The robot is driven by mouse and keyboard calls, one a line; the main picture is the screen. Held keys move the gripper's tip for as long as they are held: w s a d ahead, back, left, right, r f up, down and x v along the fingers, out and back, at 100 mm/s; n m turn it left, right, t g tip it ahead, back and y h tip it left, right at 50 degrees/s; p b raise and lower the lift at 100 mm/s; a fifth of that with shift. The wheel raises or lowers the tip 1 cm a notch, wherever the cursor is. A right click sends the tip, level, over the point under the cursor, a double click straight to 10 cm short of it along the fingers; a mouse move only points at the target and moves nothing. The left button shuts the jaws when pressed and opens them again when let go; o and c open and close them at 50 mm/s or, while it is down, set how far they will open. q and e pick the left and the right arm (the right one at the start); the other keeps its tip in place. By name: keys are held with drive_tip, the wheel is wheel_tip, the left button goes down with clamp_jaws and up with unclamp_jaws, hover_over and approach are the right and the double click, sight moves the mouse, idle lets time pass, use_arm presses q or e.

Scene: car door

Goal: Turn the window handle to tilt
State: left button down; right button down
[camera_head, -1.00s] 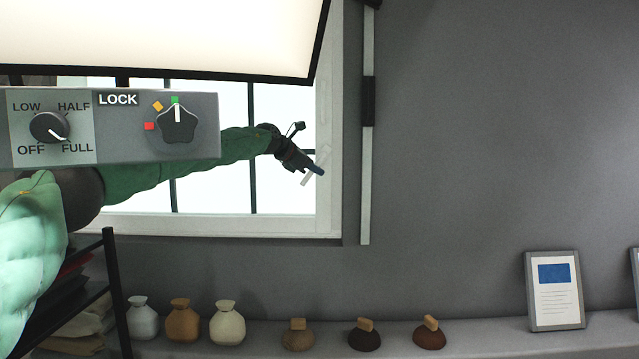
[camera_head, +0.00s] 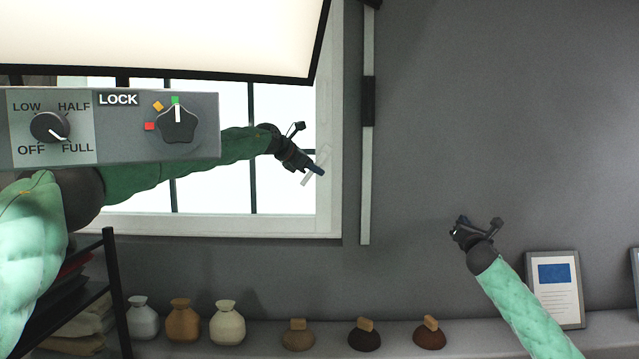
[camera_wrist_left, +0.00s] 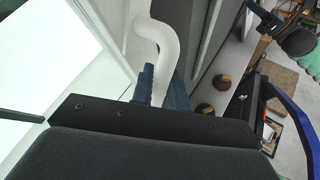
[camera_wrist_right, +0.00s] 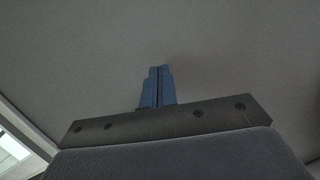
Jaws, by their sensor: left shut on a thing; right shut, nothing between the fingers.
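The window handle (camera_head: 307,180) is a pale bar on the right side of the white window frame (camera_head: 331,200). In the head view it slants from upper right to lower left. My left gripper (camera_head: 318,170) is shut on it. In the left wrist view the white, bent handle (camera_wrist_left: 160,40) runs down between the blue fingers (camera_wrist_left: 162,88); its lower end is hidden by the gripper body. My right gripper (camera_head: 464,228) is raised in front of the grey wall, apart from the window. In the right wrist view its blue fingers (camera_wrist_right: 157,85) are together and empty.
A control panel with a lock knob (camera_head: 177,123) fills the upper left, in front of my left arm. A vertical rail (camera_head: 367,180) stands right of the window. Vases (camera_head: 183,322), several knobbed lumps (camera_head: 429,334) and a framed sheet (camera_head: 541,262) stand on the ledge below.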

use_arm(q)
drive_tip(key=shift+a+r, duration=0.1)
drive_tip(key=shift+r, duration=0.25)
use_arm(e)
drive_tip(key=s+a+r+n+t+y, duration=0.1)
drive_tip(key=a+r+n+y, duration=0.3)
drive_tip(key=a, duration=0.6)
drive_tip(key=s+a+r+n+y, duration=0.1)
drive_tip(key=a+r+n+y, duration=0.25)
drive_tip(key=a+n, duration=0.5)
drive_tip(key=s+a+n+g+y, duration=0.1)
drive_tip(key=s+a+n+y, duration=0.3)
drive_tip(key=a, duration=0.5)
drive_tip(key=s+a+n+g+y, duration=0.1)
drive_tip(key=a+n+g+y, duration=0.1)
drive_tip(key=a+n, duration=0.65)
drive_tip(key=shift+m, duration=0.8)
drive_tip(key=shift+w+a+r, duration=0.85)
drive_tip(key=shift+w+a, duration=0.6)
drive_tip(key=shift+w+a+r, duration=0.8)
drive_tip(key=shift+w+a, duration=0.65)
drive_tip(key=shift+w, duration=0.05)
drive_tip(key=shift+w+a+r, duration=0.85)
drive_tip(key=shift+w+a, duration=0.6)
